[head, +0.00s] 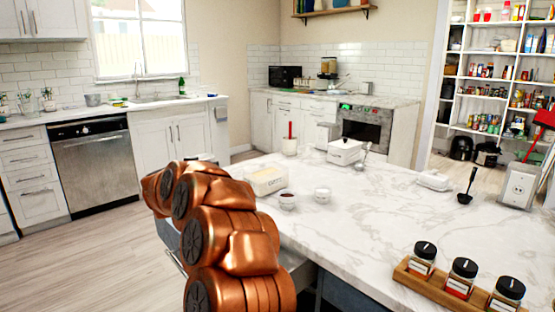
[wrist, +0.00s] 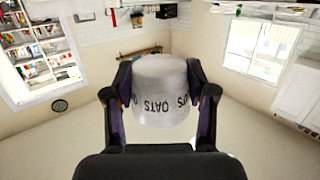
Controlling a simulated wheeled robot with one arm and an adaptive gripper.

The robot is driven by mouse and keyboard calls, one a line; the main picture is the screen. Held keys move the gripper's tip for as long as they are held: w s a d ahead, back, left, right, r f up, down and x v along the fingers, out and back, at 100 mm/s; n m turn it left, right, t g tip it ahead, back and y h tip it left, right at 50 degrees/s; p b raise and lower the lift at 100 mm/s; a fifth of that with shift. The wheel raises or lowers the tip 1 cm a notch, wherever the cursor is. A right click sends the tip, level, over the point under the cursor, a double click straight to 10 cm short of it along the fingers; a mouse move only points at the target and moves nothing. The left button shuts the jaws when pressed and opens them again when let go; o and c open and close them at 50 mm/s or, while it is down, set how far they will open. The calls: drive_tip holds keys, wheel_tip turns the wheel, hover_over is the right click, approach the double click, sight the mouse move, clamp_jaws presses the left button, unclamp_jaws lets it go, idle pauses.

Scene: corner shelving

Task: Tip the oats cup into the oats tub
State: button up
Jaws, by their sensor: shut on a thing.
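In the wrist view my gripper (wrist: 160,95) is shut on the oats cup (wrist: 160,75), a whitish rounded cup with a finger on each side. Its dark "OATS" lettering reads upside down, and the room behind is upside down in that view too. The cup's contents are not visible. In the head view my copper arm hides the gripper and cup. A white rectangular tub (head: 268,181) stands on the marble island just right of my arm. Its front lettering is too small to read surely, but it may be the oats tub.
Two small bowls, one dark-filled (head: 287,200) and one white (head: 322,195), stand near the tub on the island (head: 370,225). A white lidded container (head: 345,151) stands behind. A wooden rack of jars (head: 455,287) is at front right. The island's middle is clear.

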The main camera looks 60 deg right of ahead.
drive_tip(key=s+d+f+m+g+h+b, duration=0.1)
drive_tip(key=s+d+m+g+b, duration=0.2)
drive_tip(key=s+d, duration=1.2)
drive_tip(key=d+g+b, duration=0.1)
drive_tip(key=d+g, duration=0.1)
drive_tip(key=d, duration=0.1)
drive_tip(key=shift+s+d+f+m+g, duration=0.3)
drive_tip(key=shift+s+g, duration=0.05)
drive_tip(key=shift+g, duration=0.05)
drive_tip(key=shift+s+a+r+n+g+y+p, duration=0.2)
drive_tip(key=shift+n+p, duration=0.5)
drive_tip(key=shift+p, duration=1.1)
drive_tip(key=shift+s+d+r+n+g+y+p, duration=0.2)
drive_tip(key=shift+n+p, duration=0.5)
drive_tip(key=shift+p, duration=1.1)
drive_tip(key=shift+a+r+n+g+y+p, duration=0.15)
drive_tip(key=shift+n+g+y+p, duration=0.25)
drive_tip(key=shift+p, duration=1)
drive_tip(key=shift+a+r+n+g+y+p, duration=0.15)
drive_tip(key=shift+n+p, duration=0.45)
drive_tip(key=shift+p, duration=0.8)
drive_tip(key=shift+s+d+n+g+y+p, duration=0.1)
drive_tip(key=shift+n+g+y+p, duration=0.45)
drive_tip(key=shift+p, duration=1.3)
drive_tip(key=shift+n+g+p, duration=0.8)
drive_tip(key=shift+n+p, duration=0.45)
drive_tip(key=shift+p, duration=7.15)
